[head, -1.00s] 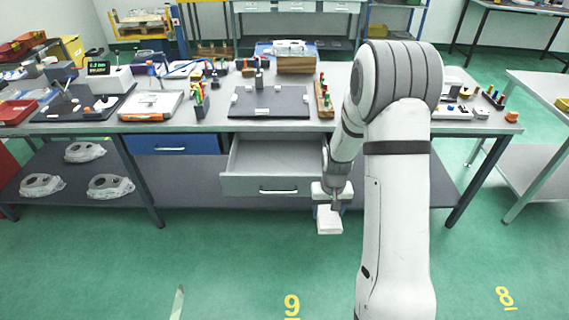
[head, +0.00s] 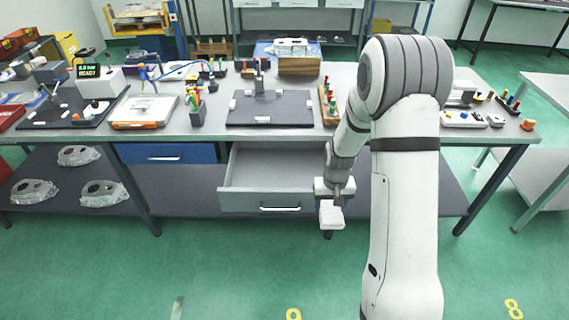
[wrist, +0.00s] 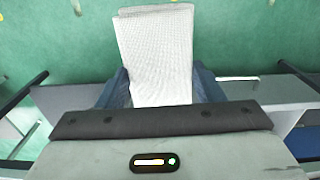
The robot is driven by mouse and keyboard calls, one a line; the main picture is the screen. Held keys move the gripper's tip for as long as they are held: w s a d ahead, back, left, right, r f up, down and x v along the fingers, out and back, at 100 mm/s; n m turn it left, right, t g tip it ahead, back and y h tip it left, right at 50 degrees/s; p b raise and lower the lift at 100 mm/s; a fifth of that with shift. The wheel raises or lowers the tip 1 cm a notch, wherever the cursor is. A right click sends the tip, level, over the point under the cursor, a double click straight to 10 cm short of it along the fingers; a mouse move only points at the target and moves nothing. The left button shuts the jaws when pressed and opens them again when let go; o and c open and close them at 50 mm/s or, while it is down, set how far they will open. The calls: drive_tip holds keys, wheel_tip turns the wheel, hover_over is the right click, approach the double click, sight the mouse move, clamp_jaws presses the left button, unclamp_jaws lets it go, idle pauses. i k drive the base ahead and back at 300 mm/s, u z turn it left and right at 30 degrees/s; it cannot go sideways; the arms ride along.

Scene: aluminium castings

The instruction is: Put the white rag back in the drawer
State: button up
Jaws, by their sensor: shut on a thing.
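The white rag (head: 332,215) is a folded cloth hanging from my gripper (head: 334,199). The jaws are shut on it. In the wrist view the rag (wrist: 156,50) reaches out between the two dark blue fingers (wrist: 162,88), over the green floor. The grey drawer (head: 267,200) under the bench is pulled open, and its visible inside looks empty. My gripper and the rag are just right of the drawer's front, outside it. In the wrist view the drawer's handle shows as a pale bar (wrist: 238,78) right of the fingers.
The bench top (head: 215,115) carries a dark mat (head: 270,110), a rack of coloured tools (head: 328,102) and small devices. A blue drawer (head: 166,153) is closed on the left. Castings (head: 104,193) lie on the lower shelf. The floor in front is clear.

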sight(274, 179)
drive_tip(key=i, duration=1.15)
drive_tip(key=u, duration=0.05)
